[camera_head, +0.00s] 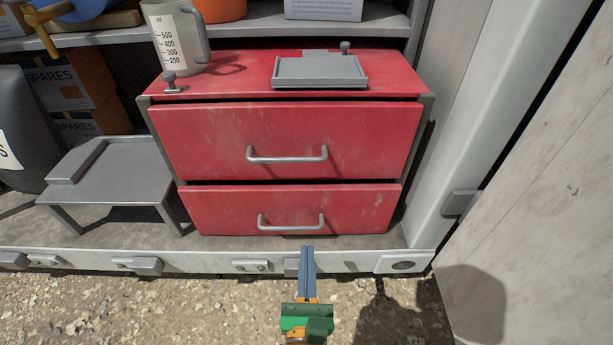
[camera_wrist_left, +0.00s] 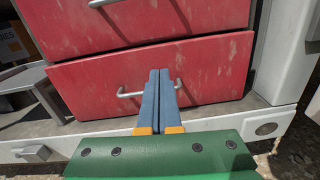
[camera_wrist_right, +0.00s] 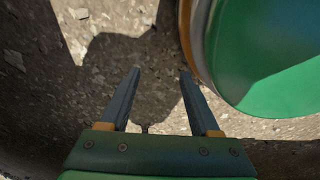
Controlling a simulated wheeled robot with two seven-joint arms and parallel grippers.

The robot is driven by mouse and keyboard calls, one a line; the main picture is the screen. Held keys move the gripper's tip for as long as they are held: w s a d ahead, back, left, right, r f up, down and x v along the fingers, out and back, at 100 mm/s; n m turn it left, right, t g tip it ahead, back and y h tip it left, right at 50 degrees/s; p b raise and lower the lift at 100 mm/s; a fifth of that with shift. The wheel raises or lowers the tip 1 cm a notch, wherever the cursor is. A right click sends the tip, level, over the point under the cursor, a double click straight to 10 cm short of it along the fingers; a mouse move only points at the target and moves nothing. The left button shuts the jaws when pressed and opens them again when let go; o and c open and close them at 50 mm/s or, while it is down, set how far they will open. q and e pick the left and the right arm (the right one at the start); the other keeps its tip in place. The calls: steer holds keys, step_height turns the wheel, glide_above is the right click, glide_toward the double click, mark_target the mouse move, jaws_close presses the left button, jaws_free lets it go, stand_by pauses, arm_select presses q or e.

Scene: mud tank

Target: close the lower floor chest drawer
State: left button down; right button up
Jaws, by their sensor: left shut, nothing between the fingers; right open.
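The red floor chest (camera_head: 280,120) has two drawers. Its lower drawer (camera_head: 235,207) has a silver bar handle (camera_head: 291,222) and shows red and scuffed in the left wrist view (camera_wrist_left: 100,92). The upper drawer (camera_head: 340,130) is above it, with a dark gap between the two. How far the lower drawer stands out is hard to tell. My left gripper (camera_head: 307,250) is shut and empty, its tips just below and in front of the lower handle; in the left wrist view its fingers (camera_wrist_left: 161,74) overlap the handle. My right gripper (camera_wrist_right: 161,72) is open and empty over gravel.
A grey tray (camera_head: 320,84) and a measuring jug (camera_head: 180,50) stand on the chest. A low grey stand (camera_head: 120,165) is to its left, a white panel (camera_head: 550,170) to its right. A metal ledge (camera_head: 200,258) runs below. A green rounded body (camera_wrist_right: 270,55) is near my right gripper.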

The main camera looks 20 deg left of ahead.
arm_select(q)
steer(key=n, duration=0.1)
glide_toward(304, 193)
steer(key=p+x, duration=0.1)
steer(key=x, duration=0.6)
arm_select(e)
steer(key=shift+s+a+r, duration=0.2)
steer(key=shift+s+r, duration=0.25)
steer(key=shift+s, duration=0.2)
arm_select(q)
steer(key=shift+s, duration=0.1)
